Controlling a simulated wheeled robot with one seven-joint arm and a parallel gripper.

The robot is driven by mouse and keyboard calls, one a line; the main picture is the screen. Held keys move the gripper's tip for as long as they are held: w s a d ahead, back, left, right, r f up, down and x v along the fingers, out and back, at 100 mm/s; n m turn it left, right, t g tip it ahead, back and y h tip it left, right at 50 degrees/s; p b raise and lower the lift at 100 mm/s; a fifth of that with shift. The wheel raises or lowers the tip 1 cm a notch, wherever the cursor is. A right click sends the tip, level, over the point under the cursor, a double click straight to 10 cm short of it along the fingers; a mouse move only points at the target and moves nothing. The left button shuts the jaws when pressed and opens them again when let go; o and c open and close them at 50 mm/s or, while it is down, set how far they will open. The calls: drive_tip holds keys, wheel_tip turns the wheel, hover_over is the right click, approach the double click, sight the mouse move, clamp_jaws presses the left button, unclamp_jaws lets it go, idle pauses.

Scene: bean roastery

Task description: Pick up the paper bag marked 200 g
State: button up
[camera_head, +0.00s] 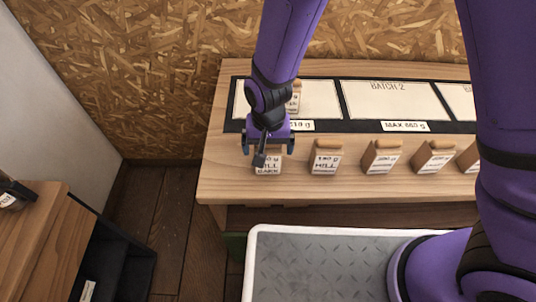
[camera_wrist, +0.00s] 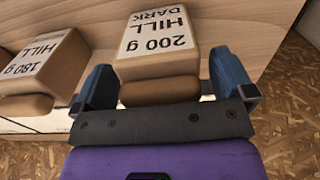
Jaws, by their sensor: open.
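The paper bag marked 200 g, HILL DARK (camera_wrist: 158,45), stands on the wooden bench. In the head view this bag (camera_head: 267,168) is leftmost in the front row, its top partly hidden by my gripper. My gripper (camera_head: 268,149) is open right over it. In the wrist view the blue fingers of my gripper (camera_wrist: 163,88) stand on either side of the bag's rolled brown top, with a gap visible at the right finger. I cannot tell whether the left finger touches it.
A bag reading 180 g HILL (camera_wrist: 45,65) stands close beside the left finger in the wrist view. Several similar bags (camera_head: 382,157) continue the row rightward. Another bag (camera_head: 294,98) stands on the left card behind my gripper. The bench (camera_head: 215,180) ends just left of the row.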

drive_tip(key=shift+f, duration=0.1)
drive_tip(key=c, duration=1)
drive_tip(key=shift+c, duration=0.2)
